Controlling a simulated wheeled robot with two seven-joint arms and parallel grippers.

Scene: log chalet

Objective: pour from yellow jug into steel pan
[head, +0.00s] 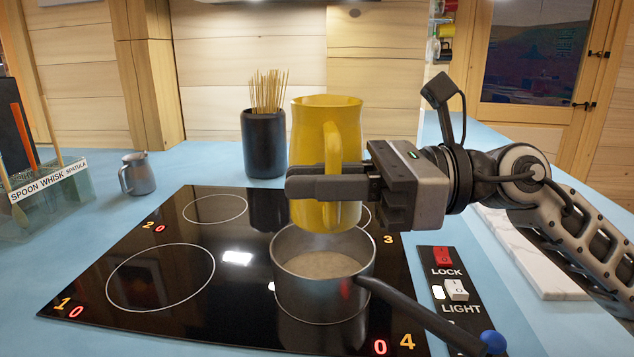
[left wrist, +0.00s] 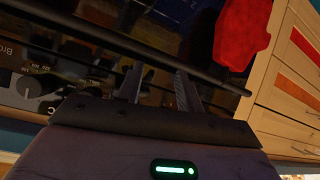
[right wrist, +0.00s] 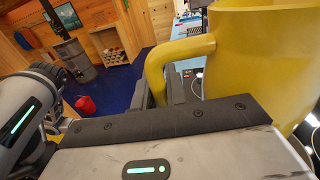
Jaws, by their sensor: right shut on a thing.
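The yellow jug (head: 312,118) is upright, its base just over or behind the far rim of the steel pan; I cannot tell the gap. My right gripper (head: 300,184) is shut on the jug's handle, which shows in the right wrist view (right wrist: 160,72) along with the jug body (right wrist: 265,60). The jug's inside is hidden. The steel pan (head: 322,300) sits on the front right of the hob, its dark handle pointing front right. Its inside looks pale beige. My left gripper (left wrist: 157,80) is open and empty, near a dark bar, and out of the head view.
The black hob (head: 150,325) has free rings at left. A small steel pitcher (head: 138,175) and a dark pot of sticks (head: 263,145) stand behind it. A utensil rack (head: 50,190) is at left. A switch panel (head: 448,290) and white board (head: 525,255) lie right.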

